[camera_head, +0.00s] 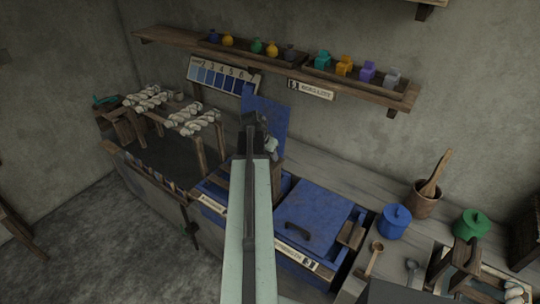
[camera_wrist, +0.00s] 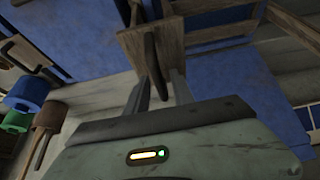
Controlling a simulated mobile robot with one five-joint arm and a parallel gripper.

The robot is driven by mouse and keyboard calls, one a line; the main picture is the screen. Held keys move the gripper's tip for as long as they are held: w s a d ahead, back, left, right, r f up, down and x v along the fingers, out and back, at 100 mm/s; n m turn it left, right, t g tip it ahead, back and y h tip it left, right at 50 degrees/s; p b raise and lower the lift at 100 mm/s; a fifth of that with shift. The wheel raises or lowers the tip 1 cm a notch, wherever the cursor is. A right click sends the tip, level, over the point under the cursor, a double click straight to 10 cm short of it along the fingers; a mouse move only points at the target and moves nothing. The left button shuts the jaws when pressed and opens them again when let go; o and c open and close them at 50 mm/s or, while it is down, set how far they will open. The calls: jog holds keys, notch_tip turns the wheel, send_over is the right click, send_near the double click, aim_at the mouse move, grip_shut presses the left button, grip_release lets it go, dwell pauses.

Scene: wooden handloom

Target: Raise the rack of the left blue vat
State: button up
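The left blue vat (camera_head: 212,190) stands left of centre in the head view, partly hidden behind my arm. A blue panel (camera_head: 268,115) stands upright behind it, looking like its open lid. In the wrist view a wooden piece with a dark upright handle (camera_wrist: 152,60), apparently the rack, lies in front of my gripper (camera_wrist: 158,90). The two fingers are apart, one on each side of the handle, with a gap visible on the left. Whether they touch it is unclear. In the head view my gripper (camera_head: 260,128) is small, and the rack is mostly hidden by my arm.
The right blue vat has a closed lid (camera_head: 315,212) with a dark handle. A blue pot (camera_head: 394,222), green pot (camera_head: 471,224) and brown mortar (camera_head: 424,200) stand on the right. A wall shelf (camera_head: 330,82) with small jars runs above. Yarn skeins (camera_head: 190,118) hang at the left.

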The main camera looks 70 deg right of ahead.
jog(key=o, duration=1.2)
jog(key=shift+c, duration=0.2)
notch_tip(320, 180, up, 7)
jog(key=p, duration=0.7)
jog(key=shift+r, duration=0.15)
